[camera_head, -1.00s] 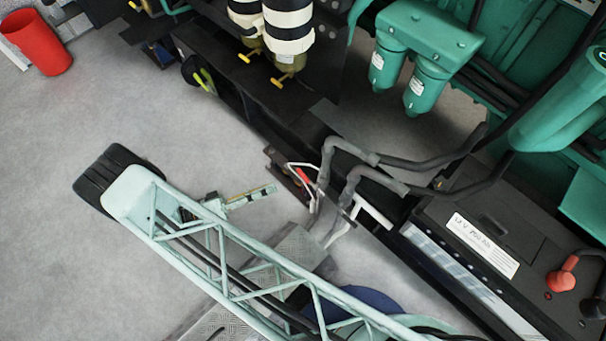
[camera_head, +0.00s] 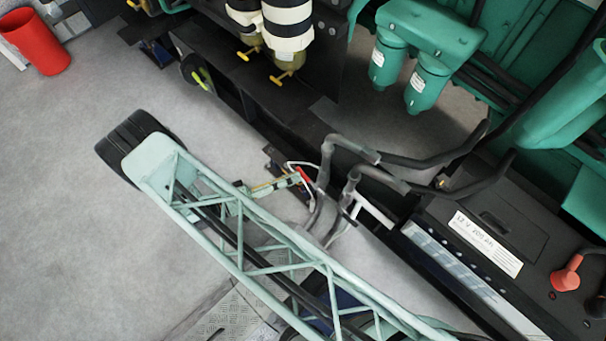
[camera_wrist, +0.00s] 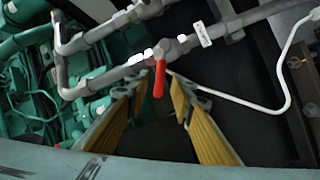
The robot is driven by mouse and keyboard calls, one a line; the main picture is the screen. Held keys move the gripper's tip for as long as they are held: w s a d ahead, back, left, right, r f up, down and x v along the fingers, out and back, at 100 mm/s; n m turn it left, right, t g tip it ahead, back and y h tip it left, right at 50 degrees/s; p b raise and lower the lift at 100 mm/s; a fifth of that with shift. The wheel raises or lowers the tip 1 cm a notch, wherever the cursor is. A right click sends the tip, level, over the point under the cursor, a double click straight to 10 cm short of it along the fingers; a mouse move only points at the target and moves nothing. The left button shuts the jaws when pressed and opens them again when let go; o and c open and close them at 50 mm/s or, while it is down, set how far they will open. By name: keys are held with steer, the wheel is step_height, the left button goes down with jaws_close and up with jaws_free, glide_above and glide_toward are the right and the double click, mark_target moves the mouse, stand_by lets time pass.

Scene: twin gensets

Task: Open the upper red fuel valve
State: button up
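A red valve handle (camera_head: 305,175) shows beside the grey pipes at the middle of the head view. In the wrist view the red handle (camera_wrist: 159,79) hangs down from a valve on a grey pipe (camera_wrist: 100,82). Only one red handle is clear; I cannot tell if it is the upper one. My gripper (camera_wrist: 160,86) is open, its yellow-padded fingers to either side of the handle in the picture. Contact cannot be told. In the head view my gripper (camera_head: 290,183) is close to the handle, at its left, partly behind my arm.
A second grey pipe (camera_wrist: 105,30) runs above the valve's pipe in the wrist view. A thin white line (camera_wrist: 240,101) curves at right. A black battery (camera_head: 480,250) stands right of the pipes. Yellow-handled filters (camera_head: 287,30) are above. Open floor (camera_head: 60,200) lies at left.

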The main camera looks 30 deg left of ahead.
mark_target(303, 173)
steer(key=shift+b+x, duration=0.3)
steer(key=shift+x, duration=1.9)
jaws_close()
